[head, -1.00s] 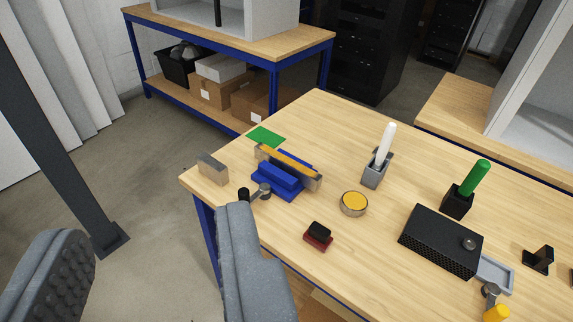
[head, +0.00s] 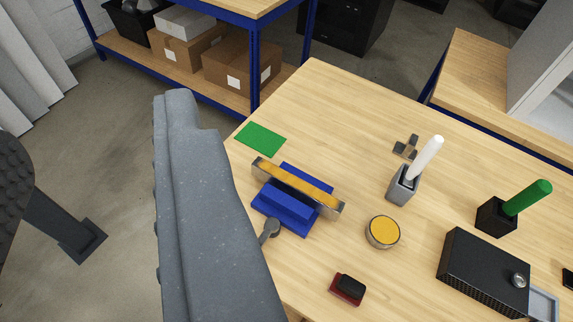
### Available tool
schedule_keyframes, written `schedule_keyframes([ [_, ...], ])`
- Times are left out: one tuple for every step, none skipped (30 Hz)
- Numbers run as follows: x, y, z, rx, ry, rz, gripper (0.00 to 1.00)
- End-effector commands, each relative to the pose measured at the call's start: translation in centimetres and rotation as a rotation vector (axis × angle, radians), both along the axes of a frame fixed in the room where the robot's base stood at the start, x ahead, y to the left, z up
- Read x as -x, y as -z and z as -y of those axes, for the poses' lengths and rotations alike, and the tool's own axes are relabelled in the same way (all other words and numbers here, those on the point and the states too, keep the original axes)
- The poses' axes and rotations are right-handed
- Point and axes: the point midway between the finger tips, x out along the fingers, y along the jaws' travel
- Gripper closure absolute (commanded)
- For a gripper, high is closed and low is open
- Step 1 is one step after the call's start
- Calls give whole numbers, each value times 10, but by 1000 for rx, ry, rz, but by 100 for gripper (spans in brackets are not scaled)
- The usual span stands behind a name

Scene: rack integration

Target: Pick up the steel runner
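A long steel bar with an orange-yellow upper face, which looks like the steel runner (head: 320,197), lies across a blue vise (head: 283,207) on the wooden bench. I cannot tell whether the vise clamps it. My gripper (head: 95,125) is open and empty, its two grey fingers wide apart over the floor left of the bench. The right finger overlaps the bench's left corner, apart from the bar and to its left. The vise's handle (head: 270,230) points toward the front, near this finger.
A green card (head: 260,139) lies behind the vise. A round yellow-topped tin (head: 382,232), a dark red block (head: 347,289), a white-handled tool in a grey holder (head: 403,186), a green-handled one (head: 497,216) and a black box (head: 484,272) stand rightward. A shelf bench (head: 255,75) stands behind.

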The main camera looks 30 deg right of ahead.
Motion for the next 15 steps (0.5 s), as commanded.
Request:
schedule_keyframes([
  [0,0,0,0,0,1,64],
  [0,0,0,0,0,1,64],
  [0,0,0,0,0,1,64],
  [0,0,0,0,0,1,64],
  [0,0,0,0,0,1,64],
  [0,0,0,0,0,1,64],
  [0,0,0,0,0,0,64],
  [0,0,0,0,0,1,64],
  [0,0,0,0,0,0,55],
  [0,0,1,0,2,1,47],
  [-2,-1,2,3,7,1,44],
  [-5,-1,6,8,18,3,44],
  [-10,-2,11,15,30,7,44],
  [-15,-2,18,27,47,11,44],
  [-25,-2,30,45,76,17,44],
])
